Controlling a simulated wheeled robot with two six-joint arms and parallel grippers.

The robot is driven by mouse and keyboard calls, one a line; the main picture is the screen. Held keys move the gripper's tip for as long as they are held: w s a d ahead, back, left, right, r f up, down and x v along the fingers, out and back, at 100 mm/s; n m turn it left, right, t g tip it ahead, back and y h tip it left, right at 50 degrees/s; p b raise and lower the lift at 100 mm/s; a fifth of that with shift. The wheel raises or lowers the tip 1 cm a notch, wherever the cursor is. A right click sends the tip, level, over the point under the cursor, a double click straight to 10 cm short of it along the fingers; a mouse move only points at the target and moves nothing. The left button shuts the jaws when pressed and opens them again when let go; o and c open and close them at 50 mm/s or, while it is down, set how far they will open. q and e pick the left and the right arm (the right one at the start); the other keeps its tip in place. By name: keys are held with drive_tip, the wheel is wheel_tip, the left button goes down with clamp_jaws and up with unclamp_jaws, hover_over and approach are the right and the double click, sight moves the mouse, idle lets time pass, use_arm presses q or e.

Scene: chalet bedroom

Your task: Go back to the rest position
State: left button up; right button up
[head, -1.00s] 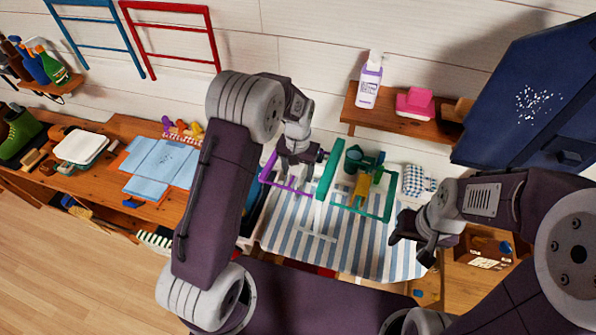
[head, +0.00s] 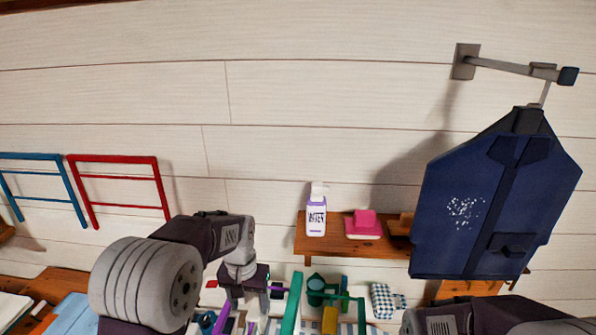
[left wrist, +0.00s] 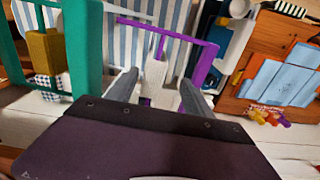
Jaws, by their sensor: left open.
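My left gripper (head: 236,304) hangs at the lower middle of the head view. In the left wrist view (left wrist: 158,92) its two fingers are apart. A pale upright piece (left wrist: 155,75) shows between them; I cannot tell whether they touch it. A purple frame (left wrist: 205,55) is just beyond the fingers. A green frame (left wrist: 82,40) stands to the left in that view, also in the head view (head: 291,308). My right arm (head: 480,316) enters at the lower right of the head view, with its gripper out of sight.
A wall shelf (head: 345,245) holds a spray bottle (head: 316,215) and a pink item (head: 363,223). A navy garment (head: 490,200) hangs at the right from a wall bracket (head: 510,66). Blue (head: 45,188) and red (head: 120,183) racks are at the left. The striped surface (left wrist: 175,15) lies beyond the gripper.

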use_arm(q)
drive_tip(key=s+a+f+n+t, duration=0.1)
drive_tip(key=s+a, duration=0.1)
drive_tip(key=s, duration=0.5)
drive_tip(key=s+a+f+t, duration=0.1)
drive_tip(key=s+a+f, duration=0.1)
drive_tip(key=s, duration=0.4)
drive_tip(key=s+f+g+b, duration=0.1)
drive_tip(key=s+f+b, duration=0.2)
drive_tip(key=f+b, duration=0.2)
drive_tip(key=shift+d+f, duration=0.35)
drive_tip(key=shift+f, duration=0.25)
drive_tip(key=shift+s, duration=0.15)
idle(0.8)
